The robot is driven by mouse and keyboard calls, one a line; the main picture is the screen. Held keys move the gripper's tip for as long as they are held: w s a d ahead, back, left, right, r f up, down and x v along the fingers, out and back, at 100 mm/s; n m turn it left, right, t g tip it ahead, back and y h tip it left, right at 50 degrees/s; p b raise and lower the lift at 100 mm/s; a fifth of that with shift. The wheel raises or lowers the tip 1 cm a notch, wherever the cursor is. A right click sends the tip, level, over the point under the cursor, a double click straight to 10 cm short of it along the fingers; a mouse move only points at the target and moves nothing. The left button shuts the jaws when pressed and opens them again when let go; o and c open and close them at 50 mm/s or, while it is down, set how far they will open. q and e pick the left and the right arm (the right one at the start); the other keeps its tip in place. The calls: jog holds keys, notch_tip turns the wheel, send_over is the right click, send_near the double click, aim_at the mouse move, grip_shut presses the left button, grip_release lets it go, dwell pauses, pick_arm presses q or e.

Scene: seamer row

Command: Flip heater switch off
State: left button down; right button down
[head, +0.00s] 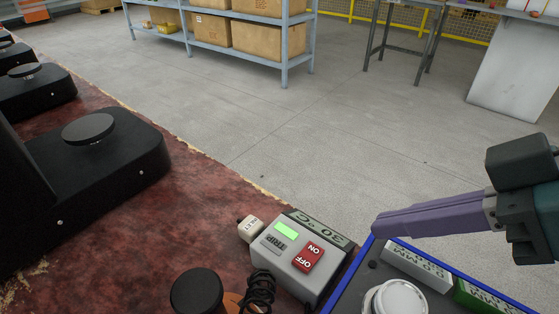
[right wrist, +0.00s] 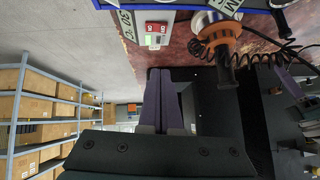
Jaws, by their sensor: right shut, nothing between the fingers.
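The heater control box (head: 275,265) is a grey box with a lit green display (head: 286,231) and a red rocker switch (head: 307,257) marked ON and OFF. The lettering shows upside down in the head view, and I cannot tell which side is pressed. In the right wrist view the box's red switch (right wrist: 157,27) shows near the top. My right gripper (head: 376,231) has its purple fingers together and empty, to the right of the box and apart from the switch. The fingers also show shut in the right wrist view (right wrist: 164,72).
A blue-edged tray (head: 343,277) holding white and green boxes (head: 416,265) stands right of the heater box. Black machines (head: 101,150) line the left. Grey floor lies beyond the red bench (head: 135,232).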

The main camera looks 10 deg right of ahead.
jog(key=b, duration=0.3)
send_over(301, 259)
jog(key=s+d, duration=0.1)
jog(key=d, duration=0.1)
notch_tip(301, 259, down, 8)
jog(key=shift+a+r, duration=0.15)
jog(key=shift+r, duration=0.1)
jog(key=shift+s+f+b, duration=0.25)
jog(key=shift+f+b, duration=0.1)
jog(key=shift+f, duration=1.4)
jog(key=shift+s+f, duration=0.1)
jog(key=shift+f, duration=0.15)
